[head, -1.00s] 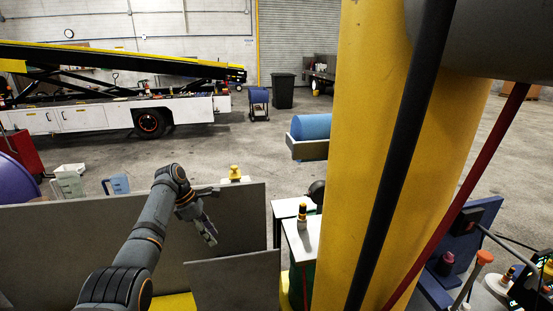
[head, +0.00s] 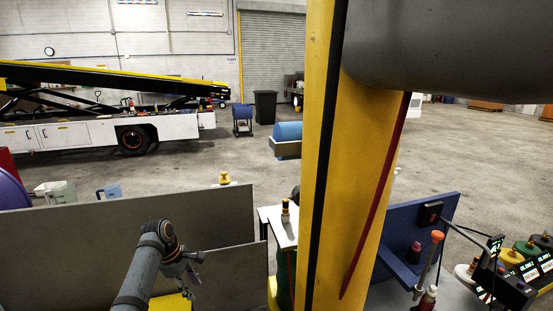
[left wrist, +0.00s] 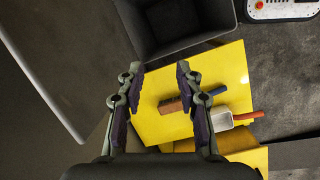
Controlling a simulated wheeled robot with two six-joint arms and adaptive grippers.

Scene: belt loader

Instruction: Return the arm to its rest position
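My left gripper (head: 193,271) is in the lower left of the head view, in front of the grey panel (head: 110,232). In the left wrist view the left gripper (left wrist: 153,85) has its two fingers apart with nothing between them. Below it lies a yellow surface (left wrist: 225,75) with a brush (left wrist: 180,103) and a white scoop with an orange handle (left wrist: 222,119). The fingers are apart from these items. My right gripper does not show in either view.
A thick yellow column (head: 350,190) fills the middle of the head view. A small white table (head: 277,228) stands left of it, and a blue panel (head: 400,235) stands to its right. A dark open bin (left wrist: 185,25) is at the top of the left wrist view.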

